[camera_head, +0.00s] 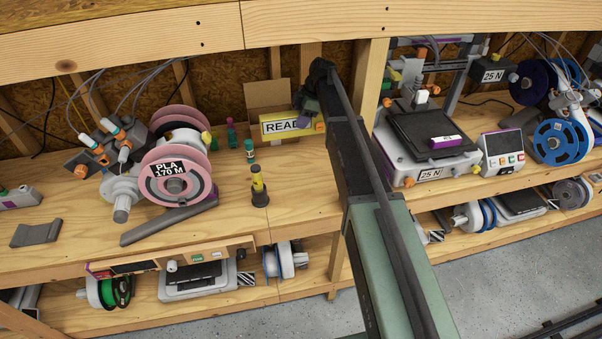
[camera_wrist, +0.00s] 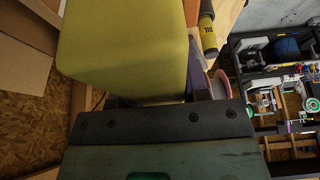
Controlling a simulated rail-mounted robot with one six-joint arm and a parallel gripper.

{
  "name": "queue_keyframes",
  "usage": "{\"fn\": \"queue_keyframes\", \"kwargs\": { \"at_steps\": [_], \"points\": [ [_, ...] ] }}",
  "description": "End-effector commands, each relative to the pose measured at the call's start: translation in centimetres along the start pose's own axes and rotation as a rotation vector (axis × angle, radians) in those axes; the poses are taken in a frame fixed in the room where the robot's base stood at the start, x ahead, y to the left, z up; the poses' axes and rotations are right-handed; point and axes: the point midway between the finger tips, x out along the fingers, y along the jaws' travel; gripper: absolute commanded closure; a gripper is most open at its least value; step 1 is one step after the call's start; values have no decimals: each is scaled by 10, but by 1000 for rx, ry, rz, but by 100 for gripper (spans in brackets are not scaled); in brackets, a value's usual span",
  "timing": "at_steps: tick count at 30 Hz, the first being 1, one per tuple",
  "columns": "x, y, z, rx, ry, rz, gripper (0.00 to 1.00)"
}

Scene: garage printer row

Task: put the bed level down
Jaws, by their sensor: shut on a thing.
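A yellow-olive block, which I take to be the bed level (camera_wrist: 125,45), fills the upper middle of the wrist view. My gripper (camera_wrist: 155,98) is shut on it, with a dark finger at each side of its near end. In the head view my gripper (camera_head: 307,104) is at the back of the bench, just above and behind the yellow "READ…" sign (camera_head: 284,124). My arm hides the area to the right. I cannot tell whether the block touches anything beneath it.
An open cardboard box (camera_head: 267,95) stands behind the sign. Pink spools (camera_head: 172,175) are at left, a printer (camera_head: 432,132) at right. Bare bench (camera_head: 300,190) lies between.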

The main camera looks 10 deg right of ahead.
Motion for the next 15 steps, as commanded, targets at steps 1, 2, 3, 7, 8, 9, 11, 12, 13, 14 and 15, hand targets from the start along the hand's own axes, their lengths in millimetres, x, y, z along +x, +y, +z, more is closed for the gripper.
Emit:
{"fn": "queue_keyframes", "kwargs": {
  "at_steps": [1, 2, 3, 7, 8, 9, 11, 12, 13, 14, 15],
  "points": [
    [1, 0, 0, 0, 0, 0, 92],
    [2, 0, 0, 0, 0, 0, 92],
    [5, 0, 2, 0, 0, 0, 92],
    [31, -1, 13, 0, 0, 0, 92],
    [40, -1, 17, 0, 0, 0, 92],
    [53, -1, 22, 0, 0, 0, 92],
    [73, -1, 31, 0, 0, 0, 92],
    [86, -1, 37, 0, 0, 0, 92],
    [95, -1, 41, 0, 0, 0, 92],
    [104, -1, 44, 0, 0, 0, 92],
    [117, -1, 50, 0, 0, 0, 92]
  ]
}}
